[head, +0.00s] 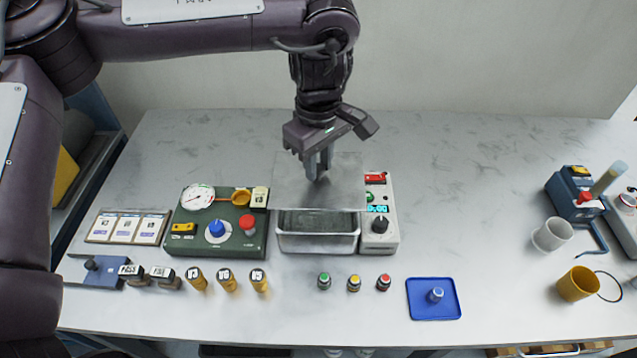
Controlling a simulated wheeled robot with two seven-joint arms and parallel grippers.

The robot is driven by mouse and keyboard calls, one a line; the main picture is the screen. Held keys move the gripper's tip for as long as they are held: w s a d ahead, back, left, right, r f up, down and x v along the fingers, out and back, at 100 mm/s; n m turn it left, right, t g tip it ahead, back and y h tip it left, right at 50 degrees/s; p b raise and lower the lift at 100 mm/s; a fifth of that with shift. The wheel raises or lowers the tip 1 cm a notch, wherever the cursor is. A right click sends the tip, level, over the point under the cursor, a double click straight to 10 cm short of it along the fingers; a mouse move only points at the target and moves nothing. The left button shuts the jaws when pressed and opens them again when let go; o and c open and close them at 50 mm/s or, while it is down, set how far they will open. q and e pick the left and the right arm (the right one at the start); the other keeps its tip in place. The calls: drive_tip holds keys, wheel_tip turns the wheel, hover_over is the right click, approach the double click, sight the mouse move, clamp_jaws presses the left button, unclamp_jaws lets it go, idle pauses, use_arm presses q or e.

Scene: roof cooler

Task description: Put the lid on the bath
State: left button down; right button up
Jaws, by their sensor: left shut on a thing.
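The lid (345,185) is a flat grey metal plate. My left gripper (318,175) is shut on the lid near its middle and holds it level. The bath (318,243) is a metal basin in the middle of the table, its front wall and part of its inside showing. The lid covers the view of the bath's back part. I cannot tell whether the lid touches the bath's rim or hangs above it. My right gripper does not show.
A white control box (379,245) with a black knob stands right of the bath, and a green panel (218,240) left of it. Several small capped vials stand in front. A blue tray (434,312) lies front right. The table's back is clear.

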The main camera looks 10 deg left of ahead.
sight(318, 182)
use_arm(q)
wheel_tip(318, 182, down, 6)
drive_tip(key=shift+r, duration=0.25)
drive_tip(key=shift+f, duration=0.15)
drive_tip(key=shift+f, duration=0.2)
drive_tip(key=shift+f, duration=0.4)
drive_tip(key=c, duration=1.2)
unclamp_jaws()
drive_tip(key=shift+r, duration=0.55)
wheel_tip(318, 182, up, 12)
drive_tip(key=shift+r, duration=0.1)
